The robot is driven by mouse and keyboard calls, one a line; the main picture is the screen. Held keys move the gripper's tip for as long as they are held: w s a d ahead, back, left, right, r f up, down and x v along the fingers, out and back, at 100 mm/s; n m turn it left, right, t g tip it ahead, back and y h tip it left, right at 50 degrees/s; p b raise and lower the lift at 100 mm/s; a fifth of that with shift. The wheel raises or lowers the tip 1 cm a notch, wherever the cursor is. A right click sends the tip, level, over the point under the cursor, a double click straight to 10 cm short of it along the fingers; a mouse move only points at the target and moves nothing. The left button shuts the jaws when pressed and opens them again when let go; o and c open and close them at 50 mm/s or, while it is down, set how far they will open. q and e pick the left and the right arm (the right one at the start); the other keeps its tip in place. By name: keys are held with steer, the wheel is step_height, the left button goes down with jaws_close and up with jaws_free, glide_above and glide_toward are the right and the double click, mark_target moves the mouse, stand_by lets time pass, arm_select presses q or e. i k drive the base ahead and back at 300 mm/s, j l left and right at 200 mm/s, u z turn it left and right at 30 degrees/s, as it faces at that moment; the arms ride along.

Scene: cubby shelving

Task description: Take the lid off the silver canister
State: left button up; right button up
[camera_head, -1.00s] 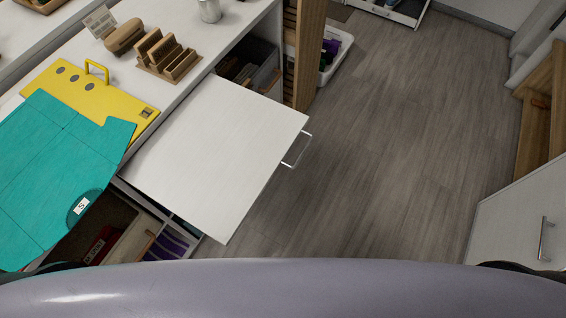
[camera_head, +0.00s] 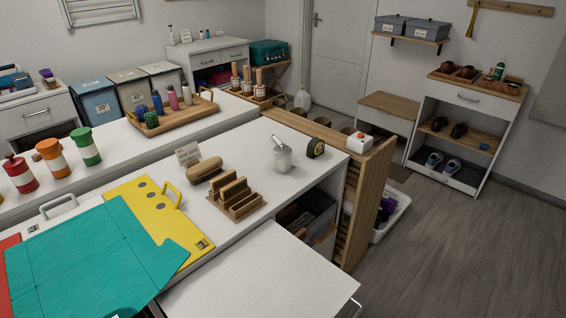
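Neither of my grippers is in view, and nothing is touching the canister.
A teal sheet (camera_head: 95,255) and yellow panel (camera_head: 150,205) lie further left. A white panel (camera_head: 255,280) juts out in front. Floor (camera_head: 450,250) is clear at right.

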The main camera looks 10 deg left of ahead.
mark_target(282, 150)
steer(key=i+l+u, duration=0.1)
steer(key=u, duration=0.3)
steer(key=i+l+u, duration=0.1)
steer(key=u, duration=0.3)
steer(key=i+l+u, duration=0.1)
steer(key=l, duration=0.2)
steer(key=i+l+u, duration=0.1)
steer(key=l, duration=0.25)
steer(key=i+l+u, duration=0.25)
steer(key=i+l, duration=0.15)
steer(key=l, duration=0.35)
steer(key=i+l+u, duration=0.1)
steer(key=l, duration=0.25)
steer(key=i+l+u, duration=0.1)
steer(key=l, duration=0.3)
